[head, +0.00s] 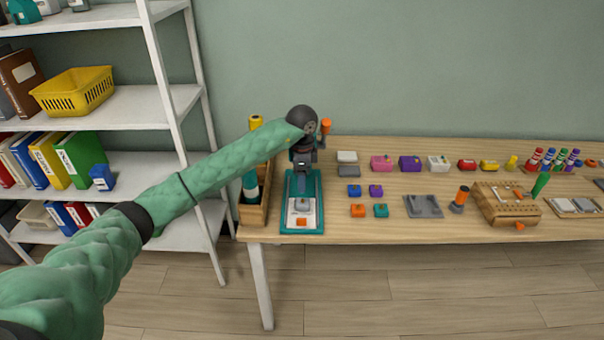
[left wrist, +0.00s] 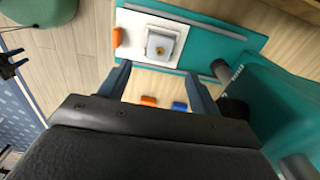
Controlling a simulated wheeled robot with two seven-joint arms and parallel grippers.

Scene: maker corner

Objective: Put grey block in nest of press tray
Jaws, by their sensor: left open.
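The teal press tray (head: 288,224) stands at the front left of the table, and it also fills the top of the left wrist view (left wrist: 230,30). Its pale plate (left wrist: 132,22) carries an orange tab (left wrist: 119,37). A grey block (left wrist: 160,46) sits on this plate, apparently in the nest; it shows small in the head view (head: 303,206). My left gripper (head: 304,186) is over the tray, pointing down. In the left wrist view its fingers (left wrist: 160,82) are spread and empty, with the block beyond and between them. My right gripper is not in view.
A wooden box (head: 254,214) with bottles stands just left of the tray. A teal press body with a grey post (left wrist: 220,70) stands close to the gripper.

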